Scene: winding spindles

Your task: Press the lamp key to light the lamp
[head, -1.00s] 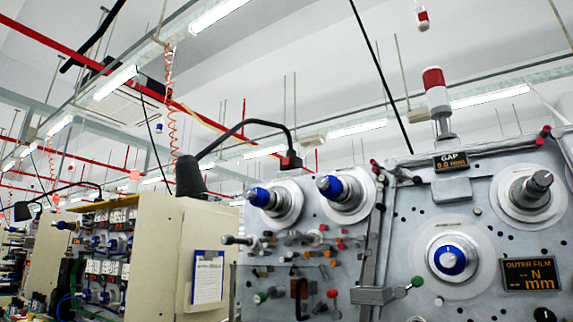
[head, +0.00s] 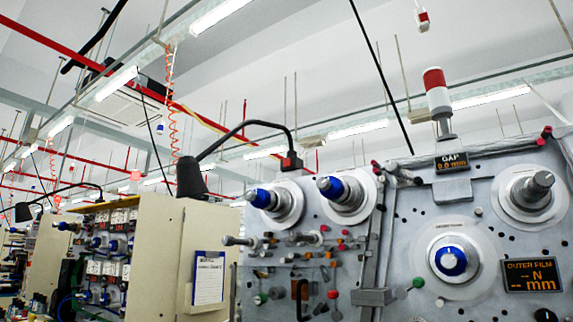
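A black lamp on a bent arm shows in the head view, its conical shade (head: 190,178) hanging over the cream cabinet and its arm (head: 262,123) fixed to a black and red base (head: 291,162) on top of the winding machine (head: 408,235). A second, similar lamp (head: 22,211) hangs farther left. I cannot tell whether either is lit. I cannot make out a lamp key for certain. Neither of my grippers is in view.
Blue-tipped spindles (head: 262,198) and a grey spindle (head: 537,185) stick out of the machine's panel. Two displays, GAP (head: 452,162) and OUTER FILM (head: 531,275), sit on it. A red and white signal tower (head: 437,92) stands on top. A cream cabinet (head: 150,255) bears a clipboard (head: 209,279).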

